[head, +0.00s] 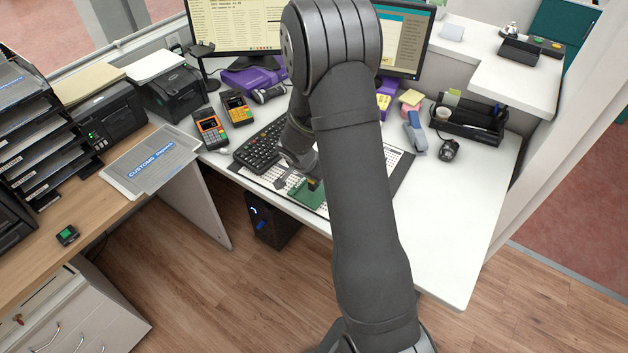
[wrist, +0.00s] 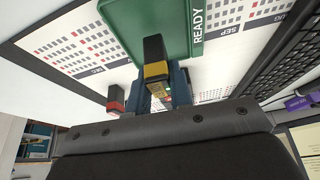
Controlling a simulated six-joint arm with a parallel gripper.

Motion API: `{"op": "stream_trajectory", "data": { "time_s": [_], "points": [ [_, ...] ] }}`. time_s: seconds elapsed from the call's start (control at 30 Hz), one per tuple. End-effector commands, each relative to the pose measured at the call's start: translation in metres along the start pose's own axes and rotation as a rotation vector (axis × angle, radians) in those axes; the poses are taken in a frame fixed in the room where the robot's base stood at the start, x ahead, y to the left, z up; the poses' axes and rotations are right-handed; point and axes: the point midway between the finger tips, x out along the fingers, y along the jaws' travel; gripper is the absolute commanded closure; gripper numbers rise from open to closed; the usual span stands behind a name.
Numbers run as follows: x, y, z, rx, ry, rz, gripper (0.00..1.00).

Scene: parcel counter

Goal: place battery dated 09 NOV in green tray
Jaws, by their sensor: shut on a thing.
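The green tray (head: 309,197) lies on the calendar desk mat near the front edge of the white desk. In the wrist view the tray (wrist: 130,28) fills the top middle, with a "READY" label on its rim. My gripper (wrist: 163,78) is shut on a black battery with a yellow band (wrist: 155,52). The battery overlaps the tray in the wrist view; I cannot tell whether it touches it. The battery's small label is too blurred to read a date. In the head view my arm partly hides the gripper and mat.
A black battery with a red band (wrist: 115,103) is left of my gripper in the wrist view. A black keyboard (head: 258,147) lies just left of the tray. Card terminals (head: 210,130) stand farther left. A stapler (head: 415,133) and desk organizer (head: 468,118) stand right.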

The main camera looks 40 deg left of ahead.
Motion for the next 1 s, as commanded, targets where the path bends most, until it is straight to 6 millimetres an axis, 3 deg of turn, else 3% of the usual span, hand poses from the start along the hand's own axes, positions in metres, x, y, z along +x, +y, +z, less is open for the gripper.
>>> {"op": "stream_trajectory", "data": {
  "time_s": [0.13,0.53,0.57,0.67,1.0],
  "points": [
    [0.016,0.000,0.006,-0.001,0.000,0.000,1.00],
    [0.020,0.000,0.008,-0.001,0.000,0.000,1.00],
    [0.021,0.000,0.008,-0.001,0.000,0.000,0.78],
    [0.020,0.000,0.008,0.000,0.000,0.000,0.59],
    [0.018,0.000,0.007,0.001,0.001,-0.001,0.59]
  ]
}}
